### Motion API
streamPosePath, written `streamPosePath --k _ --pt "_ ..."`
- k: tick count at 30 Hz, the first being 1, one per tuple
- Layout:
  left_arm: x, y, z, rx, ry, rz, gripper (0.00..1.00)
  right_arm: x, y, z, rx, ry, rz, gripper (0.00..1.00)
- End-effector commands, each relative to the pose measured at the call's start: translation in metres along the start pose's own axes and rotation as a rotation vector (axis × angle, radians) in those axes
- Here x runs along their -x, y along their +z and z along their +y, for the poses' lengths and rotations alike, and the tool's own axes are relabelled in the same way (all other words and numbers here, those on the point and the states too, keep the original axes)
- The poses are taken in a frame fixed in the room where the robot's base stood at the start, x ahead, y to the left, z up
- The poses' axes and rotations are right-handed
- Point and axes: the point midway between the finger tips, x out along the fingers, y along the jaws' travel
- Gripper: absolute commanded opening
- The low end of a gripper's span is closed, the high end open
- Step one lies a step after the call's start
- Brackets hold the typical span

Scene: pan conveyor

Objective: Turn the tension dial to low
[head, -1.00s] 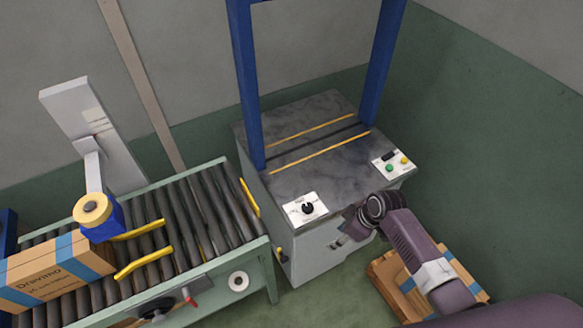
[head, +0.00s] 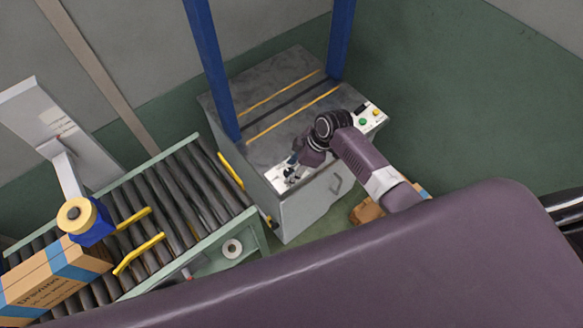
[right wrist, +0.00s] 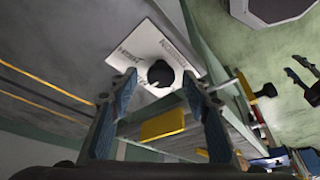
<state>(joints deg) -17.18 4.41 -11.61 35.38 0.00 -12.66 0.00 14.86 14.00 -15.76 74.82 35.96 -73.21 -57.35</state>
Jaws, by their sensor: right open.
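The tension dial (right wrist: 160,73) is a round black knob on a white plate (right wrist: 147,44) with dark lettering too small to read surely. In the right wrist view it sits between the two fingertips of my open right gripper (right wrist: 157,86); I cannot tell whether they touch it. In the head view my right gripper (head: 293,166) is over the white dial plate (head: 280,178) at the front left corner of the grey machine top (head: 262,112) and mostly hides the knob. My left gripper is not in view.
A white panel (head: 371,117) with green and yellow buttons is on the machine's right corner. A blue frame (head: 212,70) rises from the machine. A roller conveyor (head: 185,183) with yellow guides and a cardboard box (head: 50,280) stands left. My purple arm covers the foreground.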

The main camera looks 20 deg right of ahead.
Motion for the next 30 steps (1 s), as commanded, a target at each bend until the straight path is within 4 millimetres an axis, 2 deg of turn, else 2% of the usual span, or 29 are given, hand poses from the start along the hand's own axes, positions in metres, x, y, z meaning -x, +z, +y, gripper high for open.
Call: streamPosePath --k 3,9,21,30 --pt "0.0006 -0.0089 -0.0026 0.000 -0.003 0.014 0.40 -0.0032 -0.0002 -0.0005 0.000 -0.001 0.000 0.44" --pt "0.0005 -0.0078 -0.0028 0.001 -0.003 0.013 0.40 -0.0033 -0.0001 -0.0004 0.000 0.000 0.000 0.44" --pt "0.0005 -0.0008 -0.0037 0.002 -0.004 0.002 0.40 -0.0030 0.0001 -0.0002 0.000 0.000 0.000 0.03" --pt "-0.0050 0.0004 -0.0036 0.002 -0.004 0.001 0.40 -0.0039 0.0012 0.0013 0.039 -0.015 -0.001 0.03"
